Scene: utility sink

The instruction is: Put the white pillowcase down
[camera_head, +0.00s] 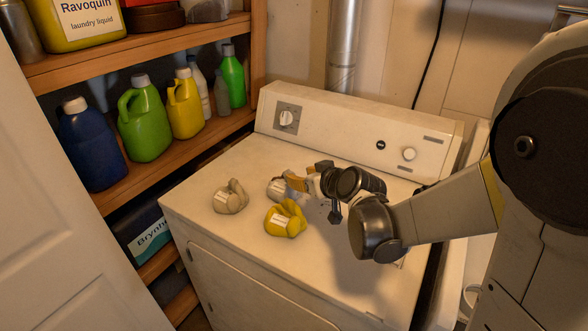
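A small crumpled white bundle (277,190), which looks like the white pillowcase, is on top of the white washing machine, at the tips of my gripper (294,181). My gripper reaches in from the right, low over the machine top. Its tan finger pads overlap the bundle's right side. I cannot tell whether the fingers are closed on it or only beside it, or whether it touches the surface. A beige bundle (230,197) lies to the left and a yellow bundle (286,219) lies just in front, both on the machine top.
The washing machine (215,230) has a back panel with knobs. Its front and right top areas are clear. Wooden shelves (170,143) with several detergent bottles stand at left. A white door (60,220) fills the lower left. A pale basin (465,260) is at right, partly hidden by my arm.

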